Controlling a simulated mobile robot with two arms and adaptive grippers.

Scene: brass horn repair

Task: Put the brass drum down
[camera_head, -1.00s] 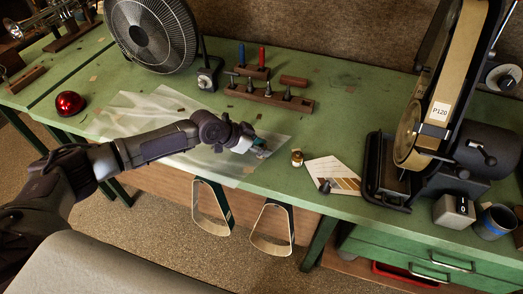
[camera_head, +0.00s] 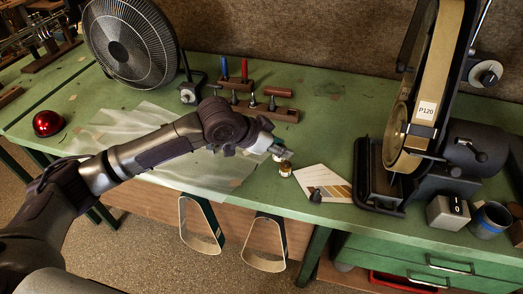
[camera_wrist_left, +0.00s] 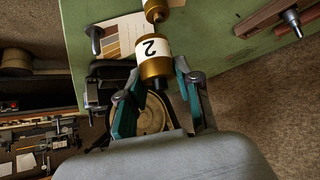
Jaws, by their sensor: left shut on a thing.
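The brass drum (camera_wrist_left: 153,66), with a white label marked "2", shows in the left wrist view. My left gripper (camera_wrist_left: 158,76) is shut on it, with a teal finger on either side. In the head view my left gripper (camera_head: 278,152) is low over the bench's front part, beside a small brass piece (camera_head: 285,168). The drum is mostly hidden by the fingers there. Another brass piece (camera_wrist_left: 155,10) shows beyond the drum in the wrist view. I cannot tell whether the drum touches the bench. My right gripper is not in view.
The green bench (camera_head: 330,110) carries a swatch card (camera_head: 325,184) right of the gripper. A belt sander (camera_head: 420,130) stands farther right, with a metal block (camera_head: 447,213) beside it.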

